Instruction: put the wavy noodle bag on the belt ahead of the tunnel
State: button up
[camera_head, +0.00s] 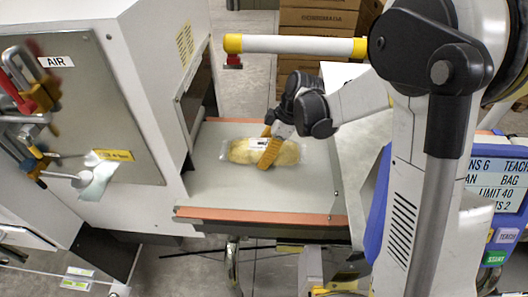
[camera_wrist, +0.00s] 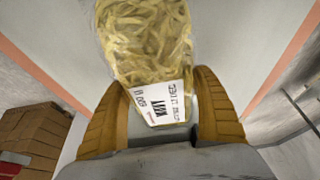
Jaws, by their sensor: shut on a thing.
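The clear noodle bag (camera_head: 241,151), with pale yellow noodles inside, is over the grey belt (camera_head: 225,194), level and lengthwise across the picture. I cannot tell whether it rests on the belt or hangs just above it. My gripper (camera_head: 268,151) is shut on the bag's right part, with its orange fingers angled down. In the wrist view the bag (camera_wrist: 148,42) points away from my gripper (camera_wrist: 160,112), and its white printed label sits between the two fingers. The tunnel (camera_head: 190,95) seems to be the white housing with a dark opening left of the belt.
Orange strips (camera_head: 260,216) edge the belt. A yellow-capped white bar (camera_head: 295,45) crosses above its far end. A blue-framed screen (camera_head: 497,185) is at right. Cardboard boxes (camera_head: 318,20) stand behind.

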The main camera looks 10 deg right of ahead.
jog(key=shift+f, duration=0.1)
jog(key=o, duration=1.4)
jog(key=p+v, duration=0.4)
jog(key=v, duration=0.8)
